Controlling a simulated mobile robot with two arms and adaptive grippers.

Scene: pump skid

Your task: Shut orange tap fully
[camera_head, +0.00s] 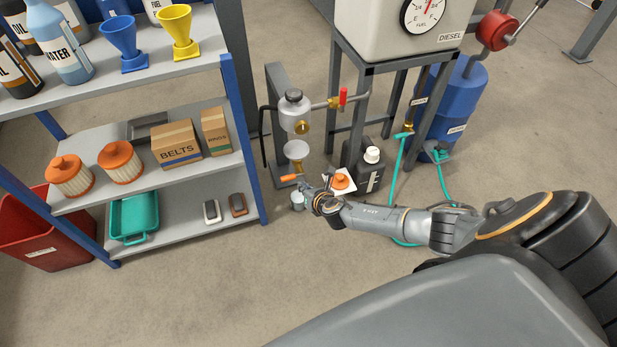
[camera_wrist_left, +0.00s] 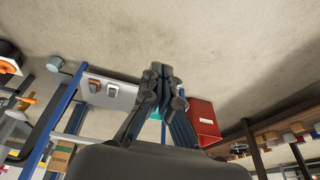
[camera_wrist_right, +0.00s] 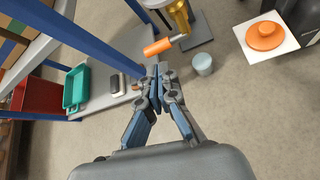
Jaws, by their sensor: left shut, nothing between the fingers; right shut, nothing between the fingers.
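The orange tap handle (camera_head: 288,178) sticks out to the left, low on the filter unit, under the clear bowl (camera_head: 296,150). In the right wrist view the orange tap handle (camera_wrist_right: 158,47) lies just beyond my fingertips, with its metal stem to the right, by the brass fitting. My right gripper (camera_head: 306,184) is shut and empty, close to the handle; in its wrist view the fingertips (camera_wrist_right: 159,72) appear apart from it. Whether they touch, I cannot tell. My left gripper (camera_wrist_left: 160,72) is shut and empty; it does not show in the head view.
A small cup (camera_wrist_right: 202,64) stands on the floor below the tap. An orange cap on a white sheet (camera_wrist_right: 266,36) lies to its right, near a black jug (camera_head: 366,170). The blue-posted shelf (camera_head: 243,130) stands close on the left. A red-handled valve (camera_head: 343,97) sits above.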

